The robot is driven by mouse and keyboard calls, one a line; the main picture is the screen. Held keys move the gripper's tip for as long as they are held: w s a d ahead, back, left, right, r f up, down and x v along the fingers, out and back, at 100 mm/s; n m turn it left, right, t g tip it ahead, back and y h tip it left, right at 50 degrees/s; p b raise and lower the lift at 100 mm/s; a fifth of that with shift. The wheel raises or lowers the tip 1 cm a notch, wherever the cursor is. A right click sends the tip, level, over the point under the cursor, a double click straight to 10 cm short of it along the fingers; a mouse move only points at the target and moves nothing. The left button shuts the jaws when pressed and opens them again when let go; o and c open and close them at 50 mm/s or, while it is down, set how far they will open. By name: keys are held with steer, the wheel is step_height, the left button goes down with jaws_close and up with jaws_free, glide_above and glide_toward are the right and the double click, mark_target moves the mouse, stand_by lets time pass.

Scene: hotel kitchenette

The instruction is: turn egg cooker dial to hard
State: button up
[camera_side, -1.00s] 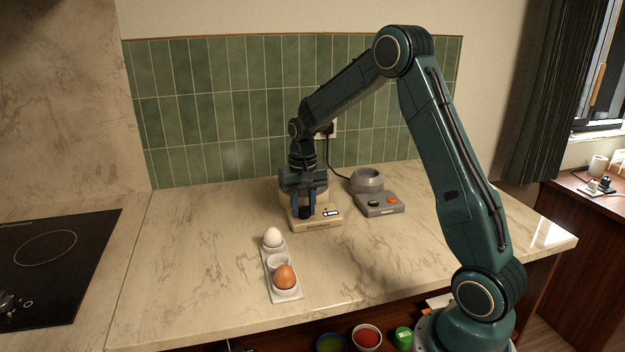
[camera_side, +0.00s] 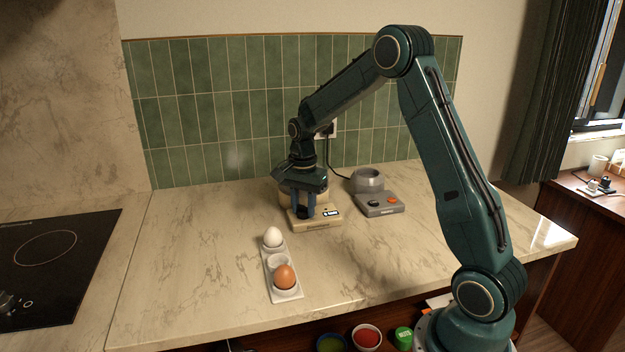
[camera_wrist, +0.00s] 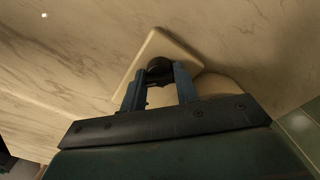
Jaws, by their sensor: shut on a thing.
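The cream egg cooker (camera_side: 318,224) stands on the counter under my gripper, its front panel facing the side camera. My gripper (camera_side: 305,211) points down at the panel's left part and is shut on the dark dial. In the wrist view the black dial (camera_wrist: 159,66) sits between the two blue fingers of my gripper (camera_wrist: 160,82), on the cream panel (camera_wrist: 152,47). The dial's pointer and any hard mark cannot be made out. A small display with dark markings (camera_side: 331,212) shows right of the fingers. The cooker's rear body is largely hidden behind my gripper.
A white egg (camera_side: 272,237) and a brown egg (camera_side: 285,276) sit in a pale tray (camera_side: 291,295) in front. The counter to the left is clear.

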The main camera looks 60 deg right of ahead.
mark_target(303, 206)
steer(key=shift+m, duration=0.4)
steer(key=o, duration=1)
step_height(303, 206, up, 14)
steer(key=shift+f, duration=0.1)
stand_by(0.3)
